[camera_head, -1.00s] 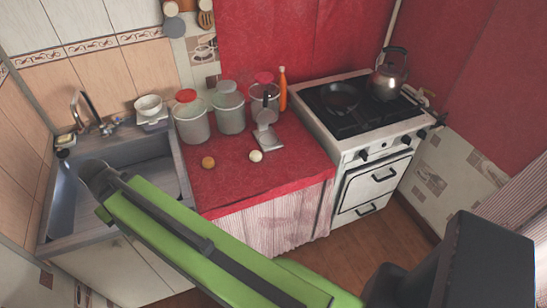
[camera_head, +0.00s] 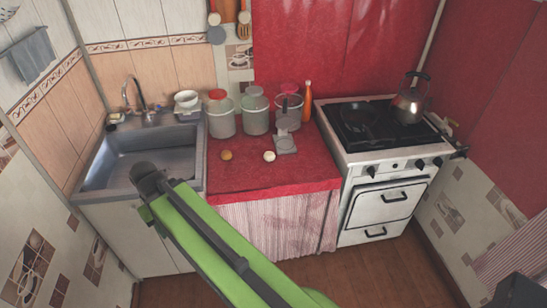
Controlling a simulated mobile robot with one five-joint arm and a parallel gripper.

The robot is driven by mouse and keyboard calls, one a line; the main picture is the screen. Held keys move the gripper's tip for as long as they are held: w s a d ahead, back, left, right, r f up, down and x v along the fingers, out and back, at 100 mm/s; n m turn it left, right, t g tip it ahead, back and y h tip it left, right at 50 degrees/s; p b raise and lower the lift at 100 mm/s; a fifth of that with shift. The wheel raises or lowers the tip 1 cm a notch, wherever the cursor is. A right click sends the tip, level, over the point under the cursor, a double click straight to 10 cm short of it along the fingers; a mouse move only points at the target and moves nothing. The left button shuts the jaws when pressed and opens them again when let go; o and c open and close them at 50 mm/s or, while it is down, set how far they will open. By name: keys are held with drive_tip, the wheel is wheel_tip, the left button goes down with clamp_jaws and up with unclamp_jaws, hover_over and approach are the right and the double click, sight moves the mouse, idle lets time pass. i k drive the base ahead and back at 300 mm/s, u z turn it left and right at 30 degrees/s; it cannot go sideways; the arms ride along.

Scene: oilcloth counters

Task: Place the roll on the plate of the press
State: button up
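A small golden-brown ball, which looks like the roll (camera_head: 226,155), lies on the red-covered counter (camera_head: 240,180). A pale cream ball (camera_head: 269,156) of like size lies to its right. The grey press (camera_head: 286,144) stands just behind and right of the pale ball, with a flat plate low at its front and a taller part behind. My green arm reaches up from the bottom edge to a dark joint in front of the sink. No gripper fingers show, so I cannot see what they hold.
Several lidded jars (camera_head: 222,118) and an orange bottle (camera_head: 307,101) stand behind the press. The sink (camera_head: 145,155) is on the left, with a white bowl (camera_head: 187,98) at its back. A stove (camera_head: 385,165) with a pan (camera_head: 358,120) and kettle (camera_head: 409,100) is on the right.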

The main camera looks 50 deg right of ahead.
sight(285, 144)
drive_tip(key=u, duration=0.1)
drive_tip(key=i, duration=0.9)
drive_tip(key=z, duration=0.1)
